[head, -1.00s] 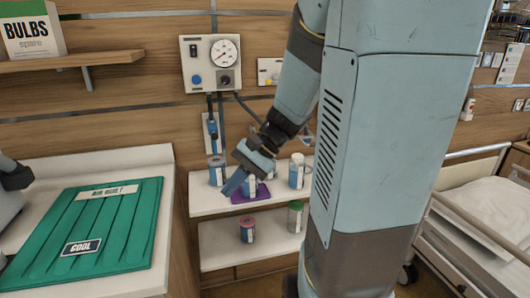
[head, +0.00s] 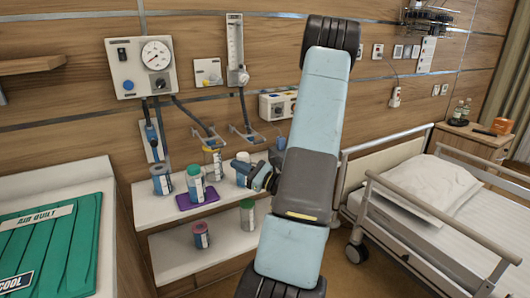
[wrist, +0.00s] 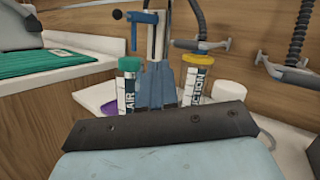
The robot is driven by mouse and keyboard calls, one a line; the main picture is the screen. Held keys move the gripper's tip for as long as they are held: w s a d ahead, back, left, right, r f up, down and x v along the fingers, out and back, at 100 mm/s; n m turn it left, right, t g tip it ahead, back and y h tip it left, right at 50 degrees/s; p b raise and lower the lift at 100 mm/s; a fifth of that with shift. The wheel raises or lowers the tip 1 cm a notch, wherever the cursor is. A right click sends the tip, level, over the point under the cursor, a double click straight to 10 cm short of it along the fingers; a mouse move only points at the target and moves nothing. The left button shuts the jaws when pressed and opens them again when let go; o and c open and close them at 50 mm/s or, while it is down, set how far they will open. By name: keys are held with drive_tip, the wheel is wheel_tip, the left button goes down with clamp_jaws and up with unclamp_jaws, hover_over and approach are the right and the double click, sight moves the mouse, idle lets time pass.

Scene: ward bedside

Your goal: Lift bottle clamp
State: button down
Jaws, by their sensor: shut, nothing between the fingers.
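I cannot tell for sure which thing is the bottle clamp. A white wall plate with a blue fitting and a black lever (wrist: 143,17) stands beyond my fingers in the wrist view. My gripper (wrist: 155,80) is shut and empty, between a green-capped AIR bottle (wrist: 130,93) and a yellow-capped bottle (wrist: 195,80). In the head view the green-capped bottle (head: 195,184) stands upright on a purple mat (head: 209,198). My gripper there is partly hidden by my arm, near a white-topped bottle (head: 243,172) at the shelf's right.
A blue-grey canister (head: 161,179) stands left on the upper shelf (head: 150,213). A pink-topped jar (head: 201,235) and another green-capped jar (head: 247,217) are on the lower shelf. A gauge panel (head: 140,66) and hoses are on the wall. A bed (head: 455,222) is at right.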

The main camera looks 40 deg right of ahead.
drive_tip(key=s+d+f+m+t+h, duration=0.1)
drive_tip(key=s+d+f+m+h, duration=0.2)
drive_tip(key=d+f+m+h, duration=0.1)
drive_tip(key=s+d+f+m+h, duration=0.2)
drive_tip(key=d+f+m+h, duration=0.2)
drive_tip(key=d+h, duration=0.5)
drive_tip(key=shift+s+d+f+m+t, duration=0.25)
drive_tip(key=shift+s+d+m+t, duration=0.15)
drive_tip(key=shift+m, duration=0.7)
drive_tip(key=shift+w, duration=0.1)
drive_tip(key=x, duration=0.9)
drive_tip(key=shift+w+r, duration=0.15)
drive_tip(key=shift+w, duration=0.25)
drive_tip(key=shift+w+d+r, duration=0.1)
drive_tip(key=shift+w+r, duration=0.2)
drive_tip(key=shift+r, duration=0.3)
drive_tip(key=shift+w+d+r, duration=0.1)
drive_tip(key=shift+w+r, duration=0.2)
drive_tip(key=shift+r, duration=0.3)
drive_tip(key=shift+w+r, duration=0.3)
drive_tip(key=shift+r, duration=0.3)
drive_tip(key=shift+s+d+r, duration=0.1)
drive_tip(key=shift+d+r, duration=0.05)
